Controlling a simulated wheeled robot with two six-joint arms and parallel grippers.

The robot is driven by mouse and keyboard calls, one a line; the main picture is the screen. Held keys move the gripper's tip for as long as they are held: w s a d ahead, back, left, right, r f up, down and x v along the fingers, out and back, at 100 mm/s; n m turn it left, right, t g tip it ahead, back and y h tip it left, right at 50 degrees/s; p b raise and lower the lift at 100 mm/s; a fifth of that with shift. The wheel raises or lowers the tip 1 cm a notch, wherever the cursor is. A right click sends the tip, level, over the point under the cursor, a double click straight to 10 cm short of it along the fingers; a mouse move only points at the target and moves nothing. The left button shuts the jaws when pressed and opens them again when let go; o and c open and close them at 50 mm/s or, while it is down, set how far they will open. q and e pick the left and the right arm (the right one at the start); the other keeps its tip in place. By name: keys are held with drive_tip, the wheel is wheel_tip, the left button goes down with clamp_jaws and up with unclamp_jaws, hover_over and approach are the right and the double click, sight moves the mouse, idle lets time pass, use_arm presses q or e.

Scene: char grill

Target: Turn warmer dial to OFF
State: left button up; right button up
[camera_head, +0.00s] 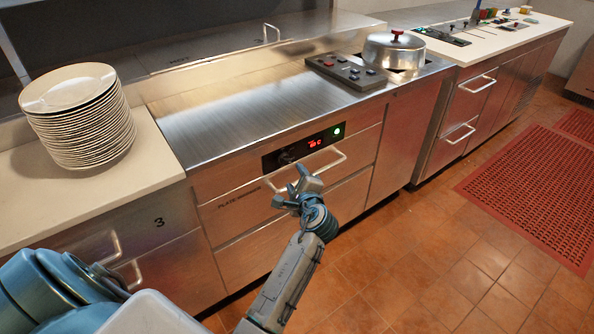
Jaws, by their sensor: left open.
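The warmer dial (287,157) is a dark round knob at the left end of a black control panel (324,144) on the plate warmer's steel front. Its pointer setting is too small to read. The panel also shows a red lit display (315,143) and a green light (338,131). My left gripper (289,187) is open and empty. In the picture it is just below the dial, in front of the upper drawer, and it appears apart from the dial. My right gripper is not in view.
A drawer handle (335,160) sticks out below the panel, close to my left gripper. The steel counter (240,110) above is clear. A plate stack (85,125) stands at left. A lidded pot (393,52) and a button box (345,72) are at the back right. Tiled floor is open at right.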

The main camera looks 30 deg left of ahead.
sight(286, 162)
use_arm(q)
drive_tip(key=x, duration=0.9)
drive_tip(key=shift+w+a+f+p, duration=0.15)
drive_tip(key=shift+w+a+p, duration=0.1)
drive_tip(key=shift+p, duration=0.15)
drive_tip(key=shift+w+a, duration=0.2)
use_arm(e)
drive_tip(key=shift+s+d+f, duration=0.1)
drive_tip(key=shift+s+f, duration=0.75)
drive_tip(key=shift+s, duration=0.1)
use_arm(q)
drive_tip(key=shift+f, duration=0.1)
drive_tip(key=c, duration=0.9)
drive_tip(key=shift+c, duration=0.2)
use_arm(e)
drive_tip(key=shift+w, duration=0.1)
